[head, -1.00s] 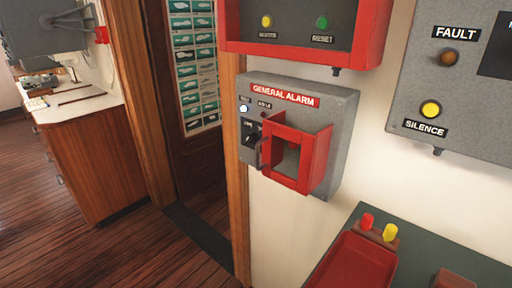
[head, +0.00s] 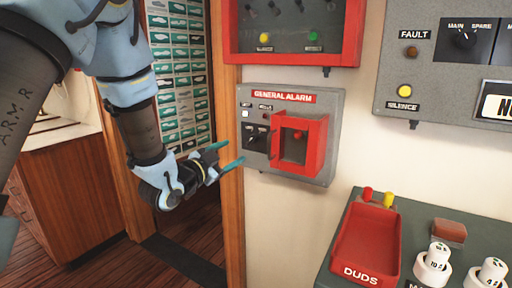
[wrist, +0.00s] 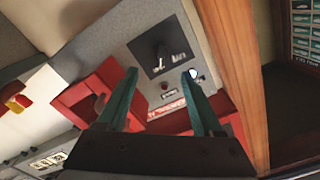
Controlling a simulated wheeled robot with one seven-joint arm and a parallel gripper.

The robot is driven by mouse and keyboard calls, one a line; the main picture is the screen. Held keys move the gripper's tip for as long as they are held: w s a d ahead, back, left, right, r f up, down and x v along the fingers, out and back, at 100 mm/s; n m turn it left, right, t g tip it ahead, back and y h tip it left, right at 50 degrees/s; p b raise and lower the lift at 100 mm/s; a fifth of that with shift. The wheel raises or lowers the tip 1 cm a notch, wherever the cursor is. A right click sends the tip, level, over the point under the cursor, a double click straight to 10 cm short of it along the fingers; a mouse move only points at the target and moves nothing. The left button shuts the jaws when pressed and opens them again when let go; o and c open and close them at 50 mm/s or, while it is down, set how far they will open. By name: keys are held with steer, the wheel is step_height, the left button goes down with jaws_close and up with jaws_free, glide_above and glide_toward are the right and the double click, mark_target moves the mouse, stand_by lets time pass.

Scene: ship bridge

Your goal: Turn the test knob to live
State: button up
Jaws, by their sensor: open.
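The grey General Alarm box (head: 335,105) is on the wall in the head view. The test knob (head: 256,137) is black, on a black plate left of the red guard frame (head: 318,155). In the wrist view the knob (wrist: 160,54) stands out from its dark plate, beyond the fingertips; its label is too small to read. My gripper (head: 229,153) is open and empty, just left of the box, its green fingers pointing at the knob side. In the wrist view its fingertips (wrist: 160,74) are apart, with no contact on the knob visible.
A white lamp (head: 245,113) and a dark red lamp (head: 265,114) sit above the knob. A red-framed panel (head: 290,60) hangs above the box. A red DUDS tray (head: 365,245) lies on the console below right. The wooden door post (head: 231,200) is close by the gripper.

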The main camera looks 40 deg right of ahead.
mark_target(249, 142)
steer(key=p+x, duration=0.3)
steer(key=x, duration=0.5)
steer(key=shift+w+d+r, duration=0.15)
steer(key=shift+d, duration=0.1)
steer(key=shift+p+x, duration=0.3)
steer(key=shift+x, duration=0.45)
steer(key=shift+c, duration=0.2)
jaws_close()
